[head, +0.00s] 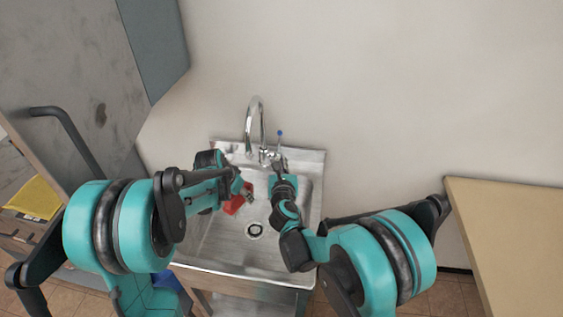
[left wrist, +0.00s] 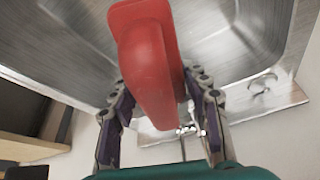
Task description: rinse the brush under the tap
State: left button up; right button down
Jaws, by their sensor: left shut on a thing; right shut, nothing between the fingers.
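The red brush (head: 236,205) is in my left gripper (head: 246,193), over the left part of the sink basin. In the left wrist view the red brush (left wrist: 150,60) sits between the two fingers, its smooth red body filling the middle; I cannot make out bristles. The chrome tap (head: 255,118) arches up at the back of the sink, behind and above my left gripper. My right gripper (head: 279,166) is shut and empty beside the tap's base, just below the blue-tipped lever (head: 280,134). I cannot tell whether it touches the lever. No water stream is visible.
The steel sink (head: 312,200) has a dark drain (head: 255,231) in its basin. A grey cabinet (head: 85,75) stands at the left and a tan table (head: 515,225) at the right. The wall (head: 390,90) is close behind the sink.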

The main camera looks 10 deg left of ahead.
pick_arm(q)
jog(key=s+a, duration=0.4)
jog(key=shift+a, duration=0.3)
jog(key=shift+r, duration=0.1)
dwell(1.3)
jog(key=s+a+r+p, duration=0.3)
jog(key=shift+s+a+r, duration=0.15)
jog(key=shift+a+r, duration=0.2)
jog(key=shift+r, duration=0.05)
dwell(1.2)
